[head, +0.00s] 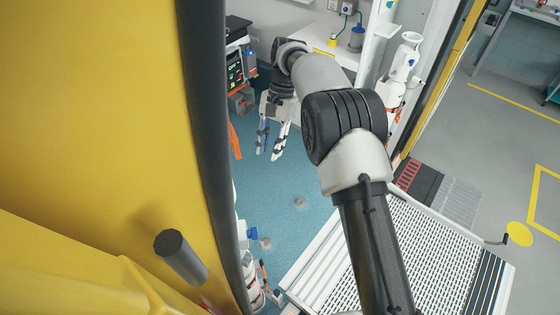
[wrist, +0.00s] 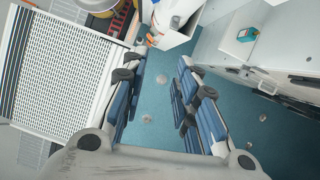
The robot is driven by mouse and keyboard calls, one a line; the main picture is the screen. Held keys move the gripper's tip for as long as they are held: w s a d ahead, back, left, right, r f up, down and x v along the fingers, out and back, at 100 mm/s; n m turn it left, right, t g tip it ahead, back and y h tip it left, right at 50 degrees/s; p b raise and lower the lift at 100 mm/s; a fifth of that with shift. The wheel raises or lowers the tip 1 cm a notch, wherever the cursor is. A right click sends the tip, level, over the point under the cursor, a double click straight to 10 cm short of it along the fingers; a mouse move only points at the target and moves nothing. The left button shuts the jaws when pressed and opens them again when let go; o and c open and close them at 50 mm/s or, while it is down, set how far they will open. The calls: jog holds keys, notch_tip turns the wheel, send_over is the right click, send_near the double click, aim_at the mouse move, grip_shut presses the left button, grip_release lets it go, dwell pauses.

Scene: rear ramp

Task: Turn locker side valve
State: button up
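I cannot pick out the locker side valve with certainty in either view. A small blue fitting (head: 252,233) shows low beside the dark door edge in the head view, but I cannot tell whether it is a valve. My gripper (head: 268,153) hangs above the blue floor inside the doorway, fingers pointing down. In the wrist view my gripper (wrist: 161,57) has its two fingers wide apart, with only blue floor between them. It touches nothing that I can see.
A yellow door panel (head: 100,100) with a dark edge (head: 205,130) fills the left. A slatted ramp (head: 425,255) lies below right. A monitor (head: 235,68), a white counter (head: 328,62) and a white cylinder (head: 405,58) stand farther in. The blue floor (head: 240,185) is mostly clear.

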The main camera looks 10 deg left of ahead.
jog(key=s+d+f+n+t+y+b, duration=0.1)
jog(key=s+d+f+y+b, duration=0.25)
jog(key=f+b, duration=0.4)
jog(key=s+d+f+n+t+y+b, duration=0.1)
jog(key=s+d+f+y+b, duration=0.3)
jog(key=f, duration=0.7)
jog(key=a+r+b+x, duration=0.1)
jog(key=b+x, duration=0.3)
jog(key=x, duration=1.4)
jog(key=shift+s, duration=0.1)
jog(key=shift+c, duration=0.4)
jog(key=shift+d+f, duration=0.1)
jog(key=shift+f, duration=0.05)
grip_shut()
